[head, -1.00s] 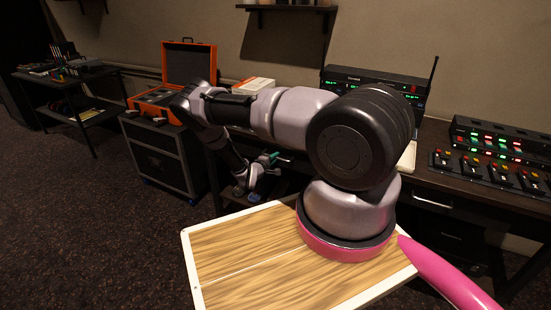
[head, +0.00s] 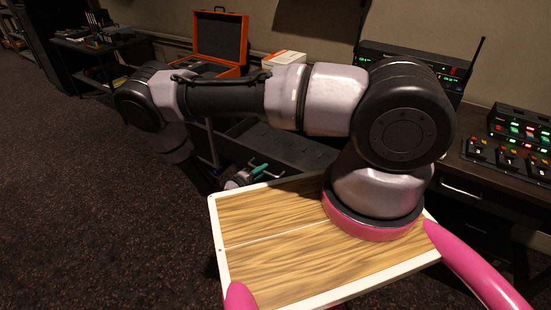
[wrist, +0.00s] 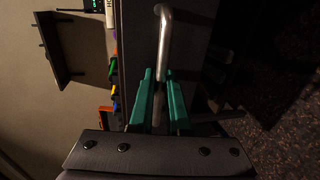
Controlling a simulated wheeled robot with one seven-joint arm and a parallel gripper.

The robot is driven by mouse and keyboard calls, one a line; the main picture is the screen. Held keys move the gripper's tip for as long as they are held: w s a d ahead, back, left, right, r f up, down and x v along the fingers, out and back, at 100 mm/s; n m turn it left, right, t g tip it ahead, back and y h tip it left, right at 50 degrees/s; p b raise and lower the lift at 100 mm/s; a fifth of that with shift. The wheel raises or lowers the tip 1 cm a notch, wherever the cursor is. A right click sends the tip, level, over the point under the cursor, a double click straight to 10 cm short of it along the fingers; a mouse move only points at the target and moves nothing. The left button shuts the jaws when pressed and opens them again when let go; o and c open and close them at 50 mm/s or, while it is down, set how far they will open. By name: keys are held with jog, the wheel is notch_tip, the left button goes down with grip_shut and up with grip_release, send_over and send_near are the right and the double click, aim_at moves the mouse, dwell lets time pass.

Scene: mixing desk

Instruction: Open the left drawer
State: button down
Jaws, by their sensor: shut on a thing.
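The left drawer (head: 290,143) shows in the head view as a dark, open box standing out from the desk, partly hidden behind my arm. Its silver bar handle (wrist: 166,30) shows in the wrist view, running down between my green fingers. My gripper (wrist: 160,98) is shut on that handle. In the head view my gripper (head: 258,171) is low at the drawer's front, behind the wooden top of my base, and the handle is hard to make out there.
A second drawer with a silver handle (head: 461,190) is closed at right. A mixer (head: 510,155) and a radio unit (head: 415,65) stand on the desk. An orange case (head: 220,38) is open behind my arm. Dark floor (head: 80,200) at left is clear.

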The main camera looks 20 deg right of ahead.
jog(key=f+v, duration=0.1)
jog(key=v, duration=0.5)
jog(key=shift+s+a, duration=0.3)
jog(key=shift+a, duration=0.1)
jog(key=shift+f, duration=0.15)
jog(key=c, duration=0.9)
grip_release()
jog(key=v, duration=1)
jog(key=shift+s+a, duration=0.15)
jog(key=shift+a, duration=0.15)
